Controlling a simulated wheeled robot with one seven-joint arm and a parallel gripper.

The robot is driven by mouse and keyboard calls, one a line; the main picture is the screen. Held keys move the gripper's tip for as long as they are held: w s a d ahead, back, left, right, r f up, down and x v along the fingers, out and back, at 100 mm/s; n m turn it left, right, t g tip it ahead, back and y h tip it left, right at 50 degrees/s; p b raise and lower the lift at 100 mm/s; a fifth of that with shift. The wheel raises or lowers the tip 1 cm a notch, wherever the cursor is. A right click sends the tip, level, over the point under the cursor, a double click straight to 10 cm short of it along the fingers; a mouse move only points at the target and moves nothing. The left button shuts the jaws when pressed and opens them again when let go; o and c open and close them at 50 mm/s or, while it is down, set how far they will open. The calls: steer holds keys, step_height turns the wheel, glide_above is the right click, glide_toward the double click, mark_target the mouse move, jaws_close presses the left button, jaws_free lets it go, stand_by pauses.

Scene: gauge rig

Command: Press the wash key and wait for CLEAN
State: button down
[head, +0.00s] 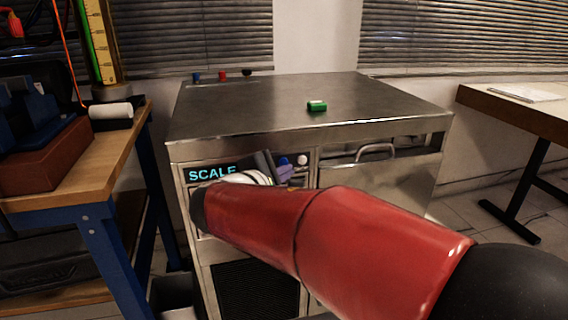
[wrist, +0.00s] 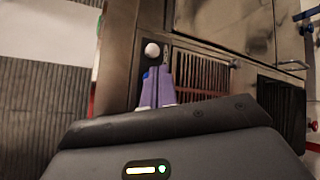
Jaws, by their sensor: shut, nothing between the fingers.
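The steel machine (head: 260,122) has a front panel with a display (head: 212,173) that reads SCALE in light blue letters. A blue key (head: 283,161) and a white key (head: 302,160) sit at the right of this panel. I cannot read a label that says which is the wash key. My gripper (head: 285,173), with purple fingers, is shut and empty just below the blue key. In the wrist view the fingertips (wrist: 160,72) lie beside the blue key (wrist: 146,75), partly covering it, with the white key (wrist: 152,50) just beyond. I cannot tell whether they touch the blue key.
A handled door (head: 380,180) is right of the panel. A wooden bench (head: 80,170) with a blue frame stands close on the left, and a table (head: 520,110) on the right. My red arm hides the lower panel.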

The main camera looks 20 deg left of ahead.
steer(key=shift+w, duration=0.1)
stand_by(0.5)
steer(key=shift+w+a, duration=0.25)
steer(key=shift+w, duration=0.05)
steer(key=shift+w+a, duration=0.2)
steer(key=shift+w, duration=0.1)
stand_by(0.6)
stand_by(0.4)
steer(key=shift+s+d+b, duration=0.4)
steer(key=shift+s+b, duration=0.05)
steer(key=shift+s, duration=0.25)
steer(key=shift+s+d+b, duration=0.35)
steer(key=shift+s+d, duration=0.1)
steer(key=shift+s, duration=0.25)
steer(key=shift+s+d+b, duration=0.3)
steer(key=shift+s+d, duration=0.15)
steer(key=shift+s, duration=0.3)
steer(key=shift+s+d+b, duration=0.35)
steer(key=shift+s+d, duration=0.1)
steer(key=shift+s, duration=0.25)
